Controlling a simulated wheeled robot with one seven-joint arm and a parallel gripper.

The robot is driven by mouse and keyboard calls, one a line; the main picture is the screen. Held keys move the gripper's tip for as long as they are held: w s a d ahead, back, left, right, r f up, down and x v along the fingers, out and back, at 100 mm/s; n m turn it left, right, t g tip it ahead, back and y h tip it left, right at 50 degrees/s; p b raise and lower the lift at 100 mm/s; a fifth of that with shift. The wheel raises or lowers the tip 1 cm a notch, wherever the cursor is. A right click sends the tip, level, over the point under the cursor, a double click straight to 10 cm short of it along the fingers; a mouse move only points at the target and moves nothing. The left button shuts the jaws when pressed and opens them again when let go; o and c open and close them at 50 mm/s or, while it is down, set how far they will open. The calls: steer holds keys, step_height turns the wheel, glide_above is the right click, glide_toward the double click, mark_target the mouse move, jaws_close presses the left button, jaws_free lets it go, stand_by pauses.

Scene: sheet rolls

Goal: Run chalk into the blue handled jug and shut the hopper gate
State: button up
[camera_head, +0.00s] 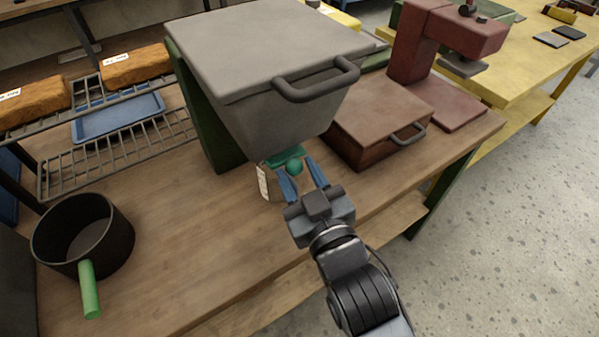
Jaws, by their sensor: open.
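A grey hopper (270,95) with a closed lid and bar handle stands on green legs on the wooden bench. At its lower end is a green gate piece with a round knob (295,167). My gripper (302,178) is open, its two blue fingers pointing at the knob, with the knob close to the fingertips; I cannot tell if they touch. A white tag (263,182) hangs below the hopper beside a small brownish shape, partly hidden by my fingers. I cannot make out a blue handled jug. No chalk is visible.
A black pot (106,240) with a green handle stands at the bench's left. A wire rack (115,160) holds a blue tray and tagged orange-brown blocks. A reddish-brown box (375,120) and a red machine (415,45) stand to the right. The bench front is clear.

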steer(key=shift+c, duration=0.3)
jaws_close()
steer(key=shift+s, duration=0.1)
steer(key=shift+d+p+v, duration=0.25)
steer(key=shift+p+v, duration=0.25)
steer(key=shift+v, duration=0.9)
steer(key=shift+o, duration=0.3)
jaws_free()
steer(key=b+v, duration=0.1)
steer(key=v, duration=0.6)
steer(key=shift+s+d, duration=0.2)
steer(key=shift+s, duration=0.05)
